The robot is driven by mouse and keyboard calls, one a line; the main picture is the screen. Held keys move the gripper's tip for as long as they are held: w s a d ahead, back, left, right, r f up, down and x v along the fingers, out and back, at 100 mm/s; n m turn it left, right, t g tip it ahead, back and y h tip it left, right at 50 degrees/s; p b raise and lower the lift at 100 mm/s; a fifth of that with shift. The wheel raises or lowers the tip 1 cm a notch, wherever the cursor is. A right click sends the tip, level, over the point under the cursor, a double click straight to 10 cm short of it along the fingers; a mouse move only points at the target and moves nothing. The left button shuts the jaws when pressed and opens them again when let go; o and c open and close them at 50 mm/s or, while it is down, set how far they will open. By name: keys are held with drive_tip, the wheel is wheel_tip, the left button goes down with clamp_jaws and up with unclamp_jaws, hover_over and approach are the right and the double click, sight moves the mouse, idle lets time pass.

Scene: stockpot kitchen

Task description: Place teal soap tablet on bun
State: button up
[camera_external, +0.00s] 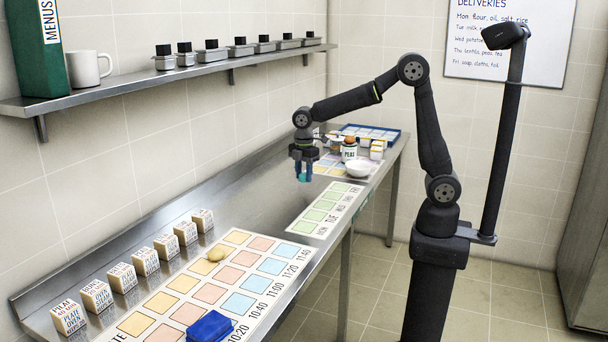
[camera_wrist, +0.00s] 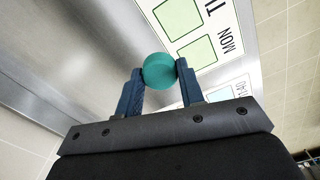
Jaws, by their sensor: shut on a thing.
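The teal soap tablet, a round disc (camera_wrist: 159,71), is held between the blue fingertips of my gripper (camera_wrist: 160,77) in the wrist view. In the external view, my gripper (camera_external: 303,170) points down above the steel counter, with the teal tablet (camera_external: 303,178) at its tips.
The large chart (camera_external: 188,313) has a blue block (camera_external: 210,326) at its near end. Several lettered blocks (camera_external: 146,261) line the wall side. A green weekday card (camera_external: 325,212) lies near my gripper. The peas can (camera_external: 349,152), white bowl (camera_external: 358,169) and blue tray (camera_external: 371,131) stand farther back.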

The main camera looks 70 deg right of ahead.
drive_tip(key=w+d+r+m, duration=0.2)
drive_tip(key=d, duration=0.9)
drive_tip(key=w+d+r+m, duration=0.2)
drive_tip(key=d+m, duration=0.1)
drive_tip(key=d, duration=0.8)
drive_tip(key=w+d+r+m, duration=0.2)
drive_tip(key=d, duration=0.9)
drive_tip(key=s+d+r+m, duration=0.2)
drive_tip(key=s+d, duration=0.3)
drive_tip(key=d, duration=0.5)
drive_tip(key=s+d+r+m, duration=0.2)
drive_tip(key=s+d, duration=0.3)
drive_tip(key=d, duration=0.5)
drive_tip(key=s+d+r+m, duration=0.2)
drive_tip(key=s+d, duration=0.3)
drive_tip(key=d, duration=0.5)
hover_over(350, 137)
drive_tip(key=f, duration=0.7)
drive_tip(key=shift+w+d+f, duration=0.1)
drive_tip(key=shift+w+d, duration=0.05)
drive_tip(key=shift+d, duration=0.15)
drive_tip(key=shift+f, duration=2)
drive_tip(key=shift+f, duration=0.1)
